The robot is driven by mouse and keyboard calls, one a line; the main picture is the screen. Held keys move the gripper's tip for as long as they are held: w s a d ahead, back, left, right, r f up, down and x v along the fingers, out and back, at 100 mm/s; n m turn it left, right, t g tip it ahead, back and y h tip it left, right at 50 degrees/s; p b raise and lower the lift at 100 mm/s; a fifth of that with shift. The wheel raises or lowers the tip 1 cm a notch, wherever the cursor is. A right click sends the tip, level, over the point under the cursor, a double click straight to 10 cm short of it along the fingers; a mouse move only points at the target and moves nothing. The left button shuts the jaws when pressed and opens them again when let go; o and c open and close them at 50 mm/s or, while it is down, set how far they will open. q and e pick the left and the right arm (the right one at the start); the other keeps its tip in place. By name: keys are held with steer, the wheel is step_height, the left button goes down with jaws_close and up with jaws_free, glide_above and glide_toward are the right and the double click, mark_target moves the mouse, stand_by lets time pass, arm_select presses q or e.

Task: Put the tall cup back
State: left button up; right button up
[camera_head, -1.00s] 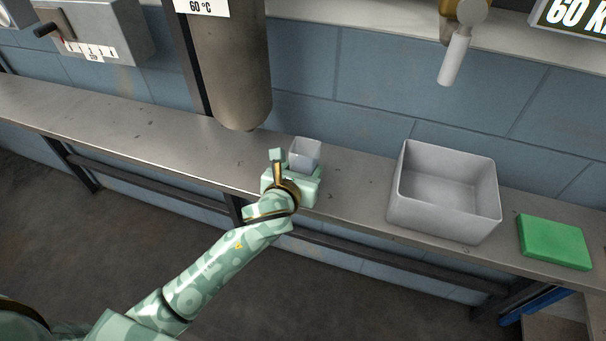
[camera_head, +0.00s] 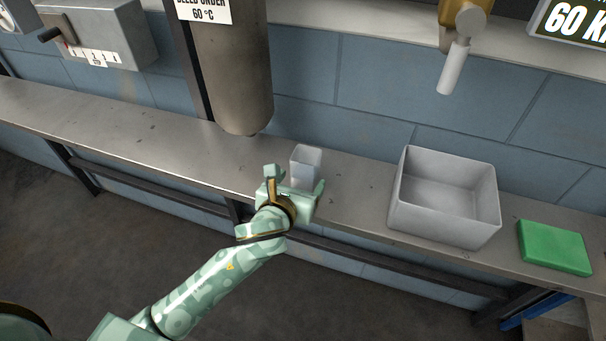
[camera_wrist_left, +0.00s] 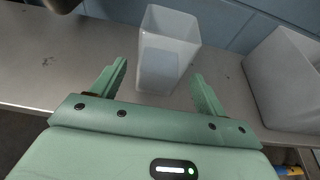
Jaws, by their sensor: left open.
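The tall cup (camera_head: 306,162) is a pale, square-sided, open-topped cup. It stands upright on the narrow metal bench, below and right of the hanging metal cylinder. My left gripper (camera_head: 295,181) is open, on the near side of the cup. In the left wrist view its fingertips (camera_wrist_left: 160,70) are spread wide with the cup between and beyond them, and a gap shows on each side. My right gripper is not in view.
A grey open bin (camera_head: 446,200) stands right of the cup, and a green block (camera_head: 554,245) lies right of it. The metal cylinder (camera_head: 228,70) hangs close behind on the left. The bench (camera_head: 130,135) is clear to the left.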

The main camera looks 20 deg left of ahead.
arm_select(q)
steer(key=p+v, duration=0.2)
steer(key=v, duration=0.7)
steer(key=s+a+f+n+g, duration=0.25)
steer(key=s+f+n, duration=0.2)
steer(key=f, duration=0.65)
steer(key=s+a+f+n+g, duration=0.2)
steer(key=s+f+n+g, duration=0.3)
steer(key=f, duration=0.6)
steer(key=s+a+f+n, duration=0.25)
steer(key=f+n, duration=0.45)
steer(key=f, duration=0.4)
steer(key=s+a+f+n+g, duration=0.1)
steer(key=s+f+n, duration=0.3)
steer(key=s, duration=0.5)
steer(key=s+a+f+n+g, duration=0.1)
steer(key=s+f+n+g, duration=0.1)
steer(key=s+f+n, duration=0.2)
steer(key=s+a+f+n+g, duration=0.1)
steer(key=s+f+n, duration=0.4)
steer(key=s, duration=0.9)
steer(key=n+g, duration=0.1)
steer(key=n, duration=0.2)
steer(key=shift+g, duration=0.35)
